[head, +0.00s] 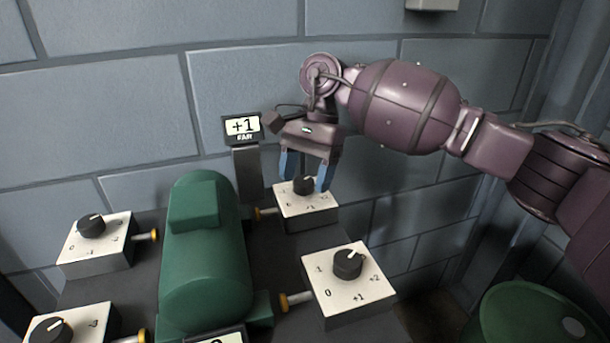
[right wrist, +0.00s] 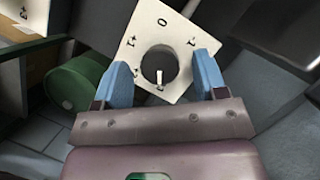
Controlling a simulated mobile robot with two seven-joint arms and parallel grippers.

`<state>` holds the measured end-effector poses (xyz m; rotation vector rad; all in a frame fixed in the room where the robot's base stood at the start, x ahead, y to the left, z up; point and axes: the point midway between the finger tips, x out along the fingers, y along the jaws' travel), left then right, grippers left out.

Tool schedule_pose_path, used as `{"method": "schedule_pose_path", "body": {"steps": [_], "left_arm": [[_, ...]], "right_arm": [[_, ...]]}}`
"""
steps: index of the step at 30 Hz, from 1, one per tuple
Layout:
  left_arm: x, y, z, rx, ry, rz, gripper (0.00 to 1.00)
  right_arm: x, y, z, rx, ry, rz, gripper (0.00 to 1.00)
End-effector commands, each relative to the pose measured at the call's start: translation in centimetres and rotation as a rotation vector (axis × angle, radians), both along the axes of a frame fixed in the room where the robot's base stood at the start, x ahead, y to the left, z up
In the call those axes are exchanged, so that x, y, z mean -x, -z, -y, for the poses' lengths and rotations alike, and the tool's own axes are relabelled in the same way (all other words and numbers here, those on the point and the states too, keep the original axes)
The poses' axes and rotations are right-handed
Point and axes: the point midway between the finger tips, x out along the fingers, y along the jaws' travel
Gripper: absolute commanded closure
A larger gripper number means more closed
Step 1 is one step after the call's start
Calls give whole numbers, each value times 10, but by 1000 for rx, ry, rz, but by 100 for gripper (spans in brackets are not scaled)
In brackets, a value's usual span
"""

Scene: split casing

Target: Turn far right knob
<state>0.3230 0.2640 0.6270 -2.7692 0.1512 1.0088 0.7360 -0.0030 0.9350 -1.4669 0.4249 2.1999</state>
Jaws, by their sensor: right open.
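The far right knob (head: 303,185) is black and sits on a white-topped box (head: 318,204) near the back wall, right of the green casing. My right gripper (head: 305,183) is above this box, pointing down, its blue fingers open on either side of the knob. In the right wrist view the knob (right wrist: 159,66) lies between the two fingertips (right wrist: 163,72), with gaps on both sides. Its white pointer mark faces the gripper's palm. I cannot tell if the fingers touch the panel. The display (head: 243,127) behind reads "+1 FAR". My left gripper is out of view.
A near right knob (head: 348,262) sits on another white box. Two more knob boxes stand left of the green casing (head: 205,255). A green drum (head: 535,318) stands at lower right. The brick wall is close behind my right arm.

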Motion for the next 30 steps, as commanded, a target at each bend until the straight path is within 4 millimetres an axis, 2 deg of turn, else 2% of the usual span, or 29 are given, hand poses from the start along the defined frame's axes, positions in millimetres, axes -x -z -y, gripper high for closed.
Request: {"method": "schedule_pose_path", "body": {"steps": [9, 15, 21, 30], "left_arm": [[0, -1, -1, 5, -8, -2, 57], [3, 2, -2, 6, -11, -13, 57], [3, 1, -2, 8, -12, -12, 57], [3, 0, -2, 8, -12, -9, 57]], "right_arm": [[-17, -53, 10, -2, 1, 6, 34], [-27, -80, 17, -1, 1, 4, 34], [-32, -93, 20, 0, 0, 1, 34], [-33, -95, 21, -1, -1, 2, 34]]}}
